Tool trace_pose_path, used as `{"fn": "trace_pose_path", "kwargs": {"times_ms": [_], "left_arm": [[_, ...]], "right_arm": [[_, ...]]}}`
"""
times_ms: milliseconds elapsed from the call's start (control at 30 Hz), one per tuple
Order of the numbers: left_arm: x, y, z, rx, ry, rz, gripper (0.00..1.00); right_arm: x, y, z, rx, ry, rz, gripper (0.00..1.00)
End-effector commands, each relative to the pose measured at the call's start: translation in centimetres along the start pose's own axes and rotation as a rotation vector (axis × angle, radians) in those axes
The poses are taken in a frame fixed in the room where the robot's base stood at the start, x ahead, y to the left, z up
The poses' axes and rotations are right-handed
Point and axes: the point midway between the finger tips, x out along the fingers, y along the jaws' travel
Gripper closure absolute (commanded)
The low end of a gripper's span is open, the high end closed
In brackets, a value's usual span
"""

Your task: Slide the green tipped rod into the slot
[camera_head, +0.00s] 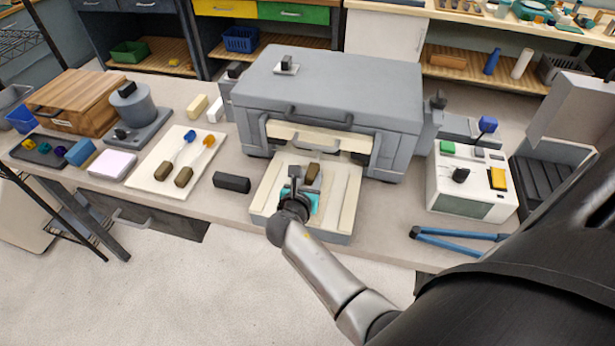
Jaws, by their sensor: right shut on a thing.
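My right gripper (301,186) is over the pale tray in front of the grey furnace-like box (340,85). It is shut on a brown handle (313,174), which looks like the handles of the rods on the white board. No green tip shows, so I cannot tell the rod's colour; its far part is hidden. The slot (318,143) seems to be the low opening in the box's front, just beyond the gripper, with a pale bar and a handle across it. My left gripper is not in view.
The white board (150,165) at left holds a blue-tipped rod (187,140) and an orange-tipped rod (207,143). A black block (231,182) lies left of the tray. A white control box (470,180) and blue tongs (450,240) are at right.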

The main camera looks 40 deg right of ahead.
Motion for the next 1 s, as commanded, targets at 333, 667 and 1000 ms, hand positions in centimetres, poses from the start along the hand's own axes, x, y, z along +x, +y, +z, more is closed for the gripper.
{"fn": "trace_pose_path", "kwargs": {"times_ms": [333,667,1000], "left_arm": [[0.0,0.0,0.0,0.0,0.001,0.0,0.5],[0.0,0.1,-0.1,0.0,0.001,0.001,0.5],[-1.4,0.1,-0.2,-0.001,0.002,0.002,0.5]], "right_arm": [[0.0,0.0,0.0,0.0,-0.001,0.0,0.51],[0.0,0.0,0.0,0.0,-0.001,0.0,0.31],[-1.8,0.0,0.2,-0.001,0.002,0.001,0.31]]}}
